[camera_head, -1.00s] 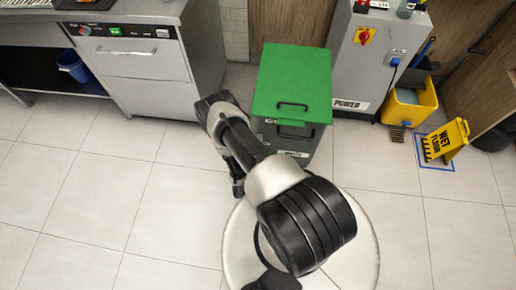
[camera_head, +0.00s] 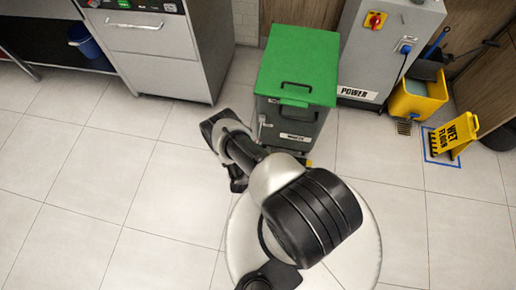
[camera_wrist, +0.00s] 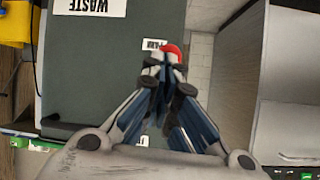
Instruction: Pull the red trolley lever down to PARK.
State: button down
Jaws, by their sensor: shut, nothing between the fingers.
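The red lever (camera_wrist: 173,48) shows in the wrist view as a short curved red piece just beyond my fingertips, on the trolley's dark front close to the right edge. A small white label (camera_wrist: 153,44) is beside it; its word is hard to read. The fingers hide part of the lever, and I cannot tell whether they touch it. My gripper (camera_wrist: 164,62) is shut and empty. In the head view the trolley (camera_head: 290,115) is a grey-green box with a green lid, beyond my arm. The lever cannot be made out there.
A dishwasher cabinet (camera_head: 150,50) stands left of the trolley. A grey power cabinet (camera_head: 385,50) stands at its back right. A yellow mop bucket (camera_head: 418,98) and a wet-floor sign (camera_head: 456,138) are at the right. The floor at left is clear.

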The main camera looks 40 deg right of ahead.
dwell(0.4)
jog(key=v, duration=1.2)
dwell(0.3)
